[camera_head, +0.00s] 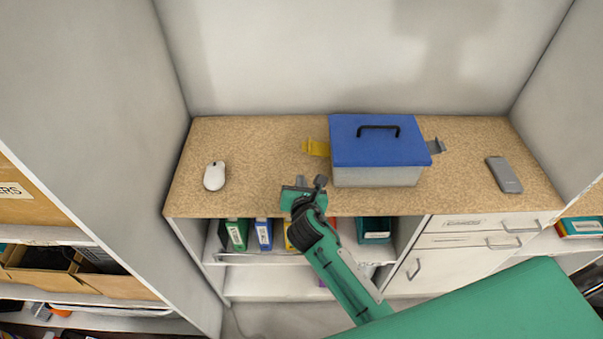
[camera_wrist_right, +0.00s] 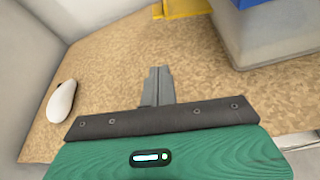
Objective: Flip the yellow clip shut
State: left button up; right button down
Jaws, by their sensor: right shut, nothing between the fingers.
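A box with a blue lid (camera_head: 380,138), a black handle and a pale grey translucent body (camera_head: 376,176) stands on the speckled counter. The yellow clip (camera_head: 316,147) sticks out from its left side, roughly level and swung outward. It also shows at the top of the right wrist view (camera_wrist_right: 184,8), partly cut off. A grey clip (camera_head: 436,146) sticks out on the box's right side. My right gripper (camera_head: 310,182) is in front of and below the yellow clip, apart from it. Its fingers (camera_wrist_right: 158,84) are shut together with nothing between them. My left gripper is not in view.
A white mouse (camera_head: 214,176) lies on the counter at left and a grey remote-like device (camera_head: 503,174) at right. Binders (camera_head: 236,234) stand on the shelf below.

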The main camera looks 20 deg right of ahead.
aim_at(316, 146)
jog(key=p+x, duration=0.1)
jog(key=x, duration=0.6)
jog(key=shift+w, duration=0.3)
jog(key=shift+w+d+r+p, duration=0.15)
jog(key=shift+d+r+p, duration=0.05)
jog(key=shift+r+p, duration=0.45)
jog(key=shift+w+d+r+p, duration=0.1)
jog(key=shift+d+r+p, duration=0.1)
jog(key=shift+r+p, duration=0.4)
jog(key=shift+s+d+r+p, duration=0.1)
jog(key=shift+r+p, duration=0.2)
jog(key=shift+r, duration=0.25)
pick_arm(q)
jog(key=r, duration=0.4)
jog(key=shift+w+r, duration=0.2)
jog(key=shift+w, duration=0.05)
pick_arm(e)
jog(key=shift+w, duration=0.2)
